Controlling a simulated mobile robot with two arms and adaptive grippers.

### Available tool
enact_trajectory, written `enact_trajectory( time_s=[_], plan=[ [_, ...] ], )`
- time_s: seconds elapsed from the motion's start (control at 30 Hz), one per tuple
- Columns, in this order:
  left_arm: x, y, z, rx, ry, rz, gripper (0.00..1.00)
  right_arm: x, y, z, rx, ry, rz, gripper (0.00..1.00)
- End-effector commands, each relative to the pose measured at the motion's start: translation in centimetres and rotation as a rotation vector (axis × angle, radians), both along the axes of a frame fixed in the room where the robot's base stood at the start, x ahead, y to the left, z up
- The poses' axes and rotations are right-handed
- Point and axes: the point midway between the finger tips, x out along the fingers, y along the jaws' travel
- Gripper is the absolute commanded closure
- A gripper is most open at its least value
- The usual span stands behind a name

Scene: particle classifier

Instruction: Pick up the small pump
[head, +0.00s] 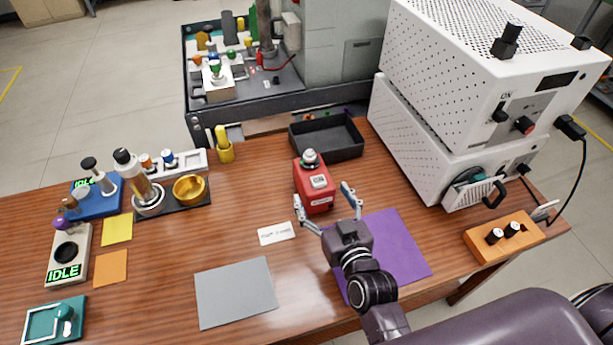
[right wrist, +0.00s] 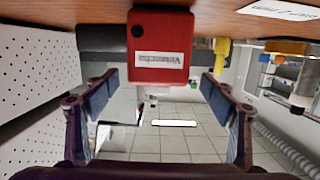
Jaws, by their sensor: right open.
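The small pump appears to be the red box (head: 312,200) with a pale label and a silver-and-dark fitting on top. It stands upright on the wooden table, right of the table's middle. In the right wrist view the red pump (right wrist: 160,72) appears upside down, its white label facing the camera. My right gripper (head: 323,195) is open, its two fingers apart on the near side of the pump. In the right wrist view the pump lies between the open fingers (right wrist: 158,82) in the picture; no contact is visible. My left gripper is not in view.
A black open tray (head: 345,153) stands just behind the pump. A white card (head: 276,233) and a grey mat (head: 222,298) lie to the left, a purple mat (head: 405,240) under my right arm. White instruments (head: 430,150) stand at right, with an orange block (head: 485,247) in front.

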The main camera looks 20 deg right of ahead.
Motion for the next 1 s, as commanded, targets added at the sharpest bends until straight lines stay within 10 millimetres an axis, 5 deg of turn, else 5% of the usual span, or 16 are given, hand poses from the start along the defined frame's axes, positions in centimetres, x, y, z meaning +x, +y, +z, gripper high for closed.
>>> enact_trajectory(
  time_s=[0.17,0.43,0.7,1.0],
  plan=[
    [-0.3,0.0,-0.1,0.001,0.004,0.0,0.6,1.3,-0.2,0.2,0.001,-0.024,-0.012,0.23],
    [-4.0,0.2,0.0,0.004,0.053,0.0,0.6,3.8,-0.1,-0.3,0.001,-0.021,-0.01,0.23],
    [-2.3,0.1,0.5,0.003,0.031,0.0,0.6,7.2,0.0,-1.0,0.0,-0.021,-0.01,0.23],
    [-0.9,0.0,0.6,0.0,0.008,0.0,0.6,7.8,0.1,-1.2,0.0,-0.019,-0.01,0.23]
  ],
)
